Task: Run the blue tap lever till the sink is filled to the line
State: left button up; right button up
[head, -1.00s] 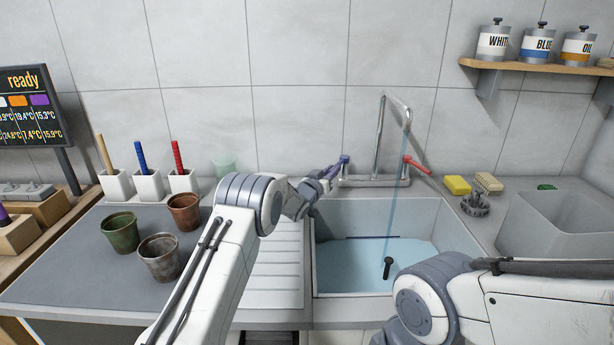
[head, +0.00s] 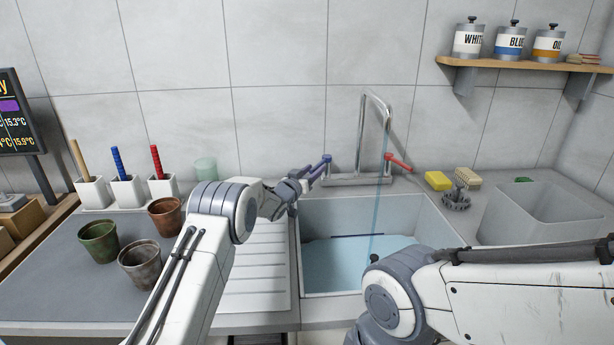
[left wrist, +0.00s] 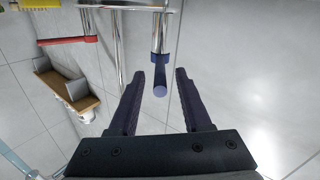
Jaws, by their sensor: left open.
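The blue tap lever (head: 327,160) stands at the left end of the steel tap (head: 364,130) behind the sink. My left gripper (head: 315,173) is open beside it. In the left wrist view the blue lever (left wrist: 160,82) shows between the two open fingers, with a gap on each side. A thin blue stream (head: 378,205) runs from the spout into the sink (head: 318,215). Pale blue water (head: 335,265) covers the sink's bottom. Its back edge lies close to a dark line (head: 350,237) on the back wall; I cannot tell the exact gap. My right gripper is out of view.
A red lever (head: 398,161) is at the tap's right end. A yellow sponge (head: 438,181), a brush (head: 467,177) and a grey tub (head: 530,215) stand right of the sink. Several pots, one a green pot (head: 98,241), stand left. My right arm hides the sink's front right.

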pick_arm(q)
jog(key=b+v, duration=0.1)
jog(key=v, duration=0.9)
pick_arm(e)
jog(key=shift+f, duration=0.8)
